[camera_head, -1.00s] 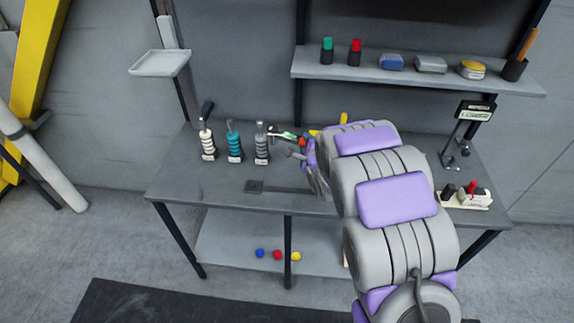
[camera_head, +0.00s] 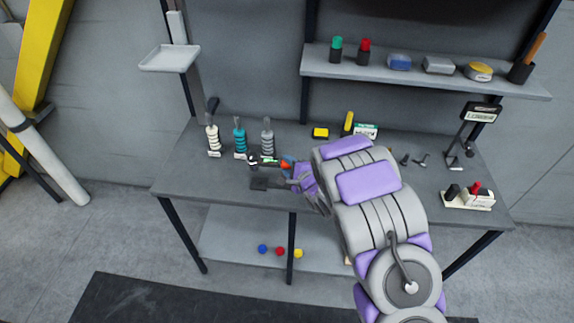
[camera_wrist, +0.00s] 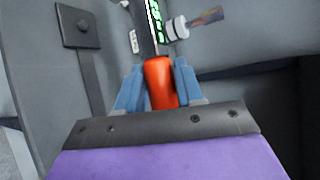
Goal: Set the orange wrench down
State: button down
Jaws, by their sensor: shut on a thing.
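My gripper (camera_head: 289,170) is shut on the orange wrench (camera_head: 285,163) over the left-middle part of the workbench (camera_head: 215,177). In the wrist view, the blue fingers (camera_wrist: 158,88) sit on either side of the wrench's orange handle (camera_wrist: 160,80). The dark shaft with a lit green strip (camera_wrist: 154,18) extends away from the gripper. In the head view this end points left, in front of the grey ringed post. I cannot tell whether the wrench touches the bench.
A dark square plate (camera_head: 264,183) lies on the bench just below the wrench. White (camera_head: 213,140), teal (camera_head: 239,140) and grey (camera_head: 267,137) ringed posts stand behind it. A yellow block (camera_head: 320,133) is behind the arm. A switch box (camera_head: 468,197) sits at right.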

jog(key=shift+d+r+p, duration=0.25)
jog(key=shift+d+p, duration=0.05)
jog(key=shift+d, duration=0.15)
jog(key=shift+d+f, duration=0.5)
jog(key=shift+d, duration=0.3)
jog(key=shift+d+f, duration=0.15)
jog(key=shift+f, duration=0.5)
jog(key=a+f, duration=0.2)
jog(key=shift+a+f, duration=0.15)
jog(key=shift+f, duration=0.45)
jog(key=shift+d+f, duration=0.1)
jog(key=shift+d, duration=0.9)
jog(key=shift+a+f, duration=0.15)
jog(key=shift+a, duration=0.7)
jog(key=shift+d+p, duration=0.8)
jog(key=shift+d, duration=0.25)
jog(key=shift+a, duration=0.1)
